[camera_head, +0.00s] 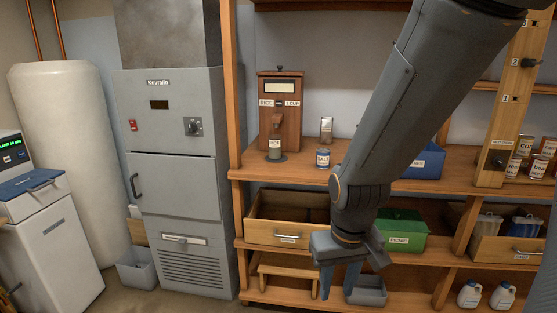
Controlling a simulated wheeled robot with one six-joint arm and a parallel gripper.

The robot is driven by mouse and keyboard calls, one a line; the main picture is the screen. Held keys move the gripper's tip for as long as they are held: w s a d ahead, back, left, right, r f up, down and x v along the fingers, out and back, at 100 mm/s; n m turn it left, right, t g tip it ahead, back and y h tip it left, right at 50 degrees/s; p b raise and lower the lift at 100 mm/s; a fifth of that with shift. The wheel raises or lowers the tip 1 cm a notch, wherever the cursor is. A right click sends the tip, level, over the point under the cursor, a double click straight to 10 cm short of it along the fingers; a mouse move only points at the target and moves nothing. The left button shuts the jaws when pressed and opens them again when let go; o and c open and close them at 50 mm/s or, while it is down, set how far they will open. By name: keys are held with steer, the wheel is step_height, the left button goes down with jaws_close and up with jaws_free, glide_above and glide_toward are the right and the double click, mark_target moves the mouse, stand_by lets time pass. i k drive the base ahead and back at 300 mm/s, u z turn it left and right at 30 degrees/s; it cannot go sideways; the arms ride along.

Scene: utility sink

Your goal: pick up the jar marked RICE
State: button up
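A wooden dispenser (279,112) labelled RICE and 1 CUP stands on the upper shelf. A small grey-green jar (276,155) sits under its spout. A white label at the jar's top seems to read RICE, but it is too small to be sure. My gripper (338,283) hangs in front of the lower shelves, below and right of the jar and well apart from it. It points down with its two blue-grey fingers spread and nothing seen between them. My arm hides part of the shelving behind it.
Below are a wooden drawer (286,233), a green box (402,231) and a grey bin (368,291). A wooden post (512,100) rises at right. A grey furnace (175,180) stands left.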

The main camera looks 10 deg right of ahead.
mark_target(274, 140)
steer(key=u, duration=0.9)
steer(key=i, duration=1.55)
steer(key=z, duration=0.9)
steer(key=i, duration=0.6)
steer(key=z, duration=0.6)
